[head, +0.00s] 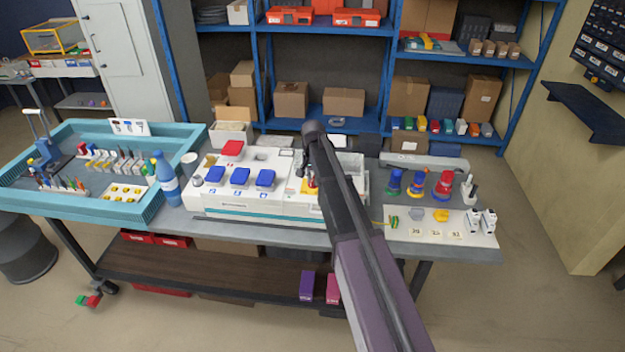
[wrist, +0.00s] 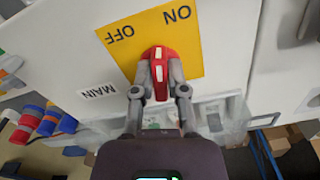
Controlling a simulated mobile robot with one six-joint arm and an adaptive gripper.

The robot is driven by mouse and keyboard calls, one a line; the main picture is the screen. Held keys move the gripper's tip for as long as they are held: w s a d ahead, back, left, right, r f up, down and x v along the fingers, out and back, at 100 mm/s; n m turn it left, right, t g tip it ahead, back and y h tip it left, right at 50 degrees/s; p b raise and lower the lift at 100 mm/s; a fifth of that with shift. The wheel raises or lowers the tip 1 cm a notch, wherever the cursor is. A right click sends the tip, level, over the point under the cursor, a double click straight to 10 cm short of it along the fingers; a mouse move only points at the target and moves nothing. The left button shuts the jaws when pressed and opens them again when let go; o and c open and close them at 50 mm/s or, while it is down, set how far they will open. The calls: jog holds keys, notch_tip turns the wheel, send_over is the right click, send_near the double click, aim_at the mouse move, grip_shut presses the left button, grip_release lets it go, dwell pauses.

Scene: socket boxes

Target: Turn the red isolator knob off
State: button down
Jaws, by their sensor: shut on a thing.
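The red isolator knob (wrist: 158,55) sits on a yellow plate (wrist: 196,58) marked ON and OFF, which reads upside down in the wrist view. My gripper (wrist: 161,80) is shut on the knob, with one finger on each side of its grip. The white-marked grip stands roughly upright in that view, with OFF at upper left and ON at upper right. A MAIN label (wrist: 98,91) is on the white panel to the left. In the head view my arm hides most of the knob and my gripper.
The white socket box (head: 240,207) with blue covers stands left of my arm on the grey bench (head: 470,253). Blue, yellow and red plugs (head: 417,184) stand to the right. A teal tray (head: 142,210) and a blue bottle (head: 167,180) are at the left.

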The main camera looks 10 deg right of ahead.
jog(key=n, duration=0.6)
jog(key=shift+d, duration=0.15)
jog(key=n, duration=0.6)
jog(key=shift+d, duration=0.1)
jog(key=c, duration=0.7)
grip_release()
jog(key=shift+o, duration=0.2)
jog(key=shift+m, duration=0.4)
